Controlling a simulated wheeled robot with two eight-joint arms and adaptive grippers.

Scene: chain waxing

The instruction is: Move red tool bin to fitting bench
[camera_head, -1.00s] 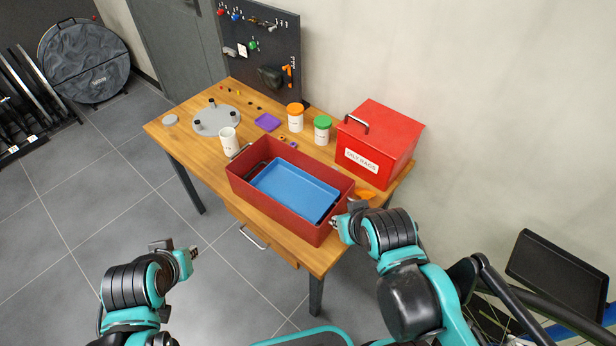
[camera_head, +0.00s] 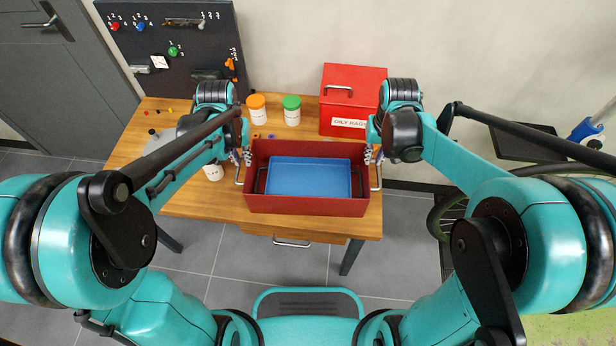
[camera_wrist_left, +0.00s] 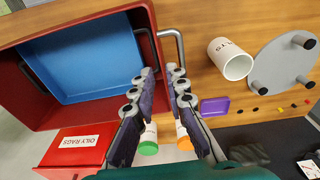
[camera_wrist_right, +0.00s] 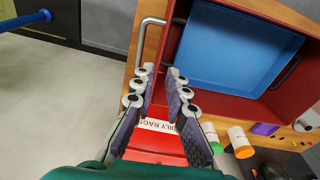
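The red tool bin (camera_head: 306,207) sits at the front edge of a wooden bench (camera_head: 200,205), with a blue tray (camera_head: 308,178) inside. It has a metal handle at each end. My left gripper (camera_head: 241,157) is at the bin's left end, by the left handle (camera_wrist_left: 172,34). Its fingers are apart and nothing shows held between them. My right gripper (camera_head: 373,157) is at the right end, by the right handle (camera_wrist_right: 150,21). Its fingers are also apart and empty. In each wrist view the handle partly passes behind a fingertip, so contact is unclear.
A red oily-rags box (camera_head: 352,100) stands behind the bin at right. Orange-lidded (camera_head: 257,108) and green-lidded (camera_head: 291,110) jars stand behind it. A white cup (camera_wrist_left: 231,59) and a grey round stand (camera_wrist_left: 285,68) are to its left. A tool pegboard (camera_head: 180,45) is at the back.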

